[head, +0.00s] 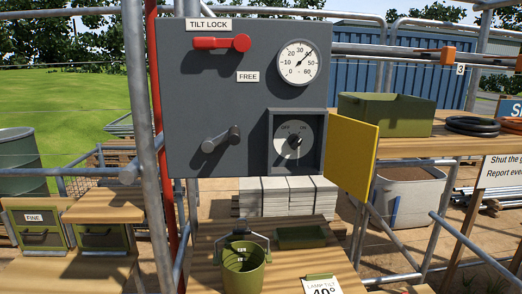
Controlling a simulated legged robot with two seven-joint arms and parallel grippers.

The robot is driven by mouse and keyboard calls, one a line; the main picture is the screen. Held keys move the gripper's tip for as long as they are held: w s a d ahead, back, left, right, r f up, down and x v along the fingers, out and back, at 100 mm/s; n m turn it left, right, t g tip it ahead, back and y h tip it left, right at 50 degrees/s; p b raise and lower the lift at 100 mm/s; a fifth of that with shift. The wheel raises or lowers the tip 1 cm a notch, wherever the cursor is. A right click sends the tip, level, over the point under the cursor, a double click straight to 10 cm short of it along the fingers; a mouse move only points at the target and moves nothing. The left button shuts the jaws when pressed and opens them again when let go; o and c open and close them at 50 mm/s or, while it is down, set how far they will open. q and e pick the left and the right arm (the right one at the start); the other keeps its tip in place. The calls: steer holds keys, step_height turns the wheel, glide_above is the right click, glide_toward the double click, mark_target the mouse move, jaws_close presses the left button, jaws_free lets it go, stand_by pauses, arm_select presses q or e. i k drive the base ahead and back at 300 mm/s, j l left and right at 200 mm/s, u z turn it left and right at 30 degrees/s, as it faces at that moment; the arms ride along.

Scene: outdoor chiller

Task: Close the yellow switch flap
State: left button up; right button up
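The yellow switch flap (354,156) stands open in the head view. It juts out to the right from the right edge of a recessed switch box (318,142) on a dark grey panel (200,110). Inside the box is a round pale dial with a black switch (294,142), marked OFF and ON. The switch points down and to the left or up and to the right; I cannot tell which end is the pointer. Neither of my grippers shows in this view.
The panel also carries a red TILT LOCK lever (221,43), a grey lever (221,139) and a gauge (298,62). An olive bucket (244,270) stands on the bench below. A shelf with a green bin (384,114) lies behind the flap, to the right.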

mark_target(351, 146)
steer(key=i+l+u, duration=0.2)
steer(key=l+u, duration=0.15)
steer(key=l, duration=0.2)
steer(key=i+l+u, duration=0.15)
steer(key=l+u, duration=0.2)
steer(key=l, duration=0.2)
steer(key=l+u, duration=0.3)
steer(key=l, duration=0.3)
steer(key=k+l, duration=0.15)
steer(key=l, duration=0.25)
steer(key=k+l, duration=0.1)
steer(key=l, duration=0.3)
steer(key=k, duration=0.4)
